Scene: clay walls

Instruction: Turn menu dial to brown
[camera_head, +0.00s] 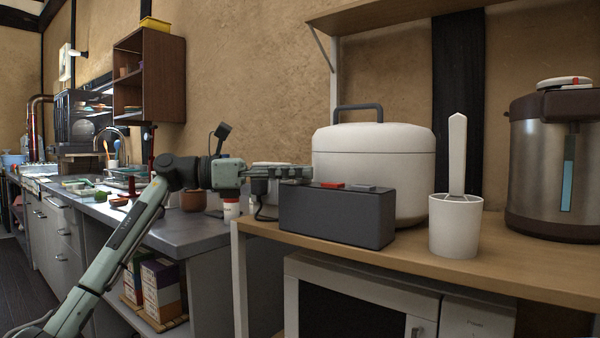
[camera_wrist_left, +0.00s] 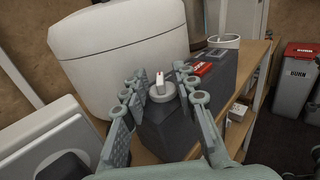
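A dark grey box (camera_head: 336,217) stands on a wooden shelf, and the wrist view shows it from above (camera_wrist_left: 225,75). A round dial with a white upright pointer (camera_wrist_left: 160,88) sits on its near end in the wrist view. I cannot read any colour marks around the dial. My left gripper (camera_head: 300,173) is above the box's left end in the head view. In the left wrist view its fingers (camera_wrist_left: 158,78) are spread, one on each side of the dial. I cannot tell whether they touch it. My right gripper is not in view.
A white rice cooker (camera_head: 373,160) stands close behind the box. A red button (camera_wrist_left: 203,69) is on the box top. A white cup with a paddle (camera_head: 455,228) and a steel water pot (camera_head: 555,175) stand to the right. A red-lidded bin (camera_wrist_left: 297,75) stands beyond the shelf.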

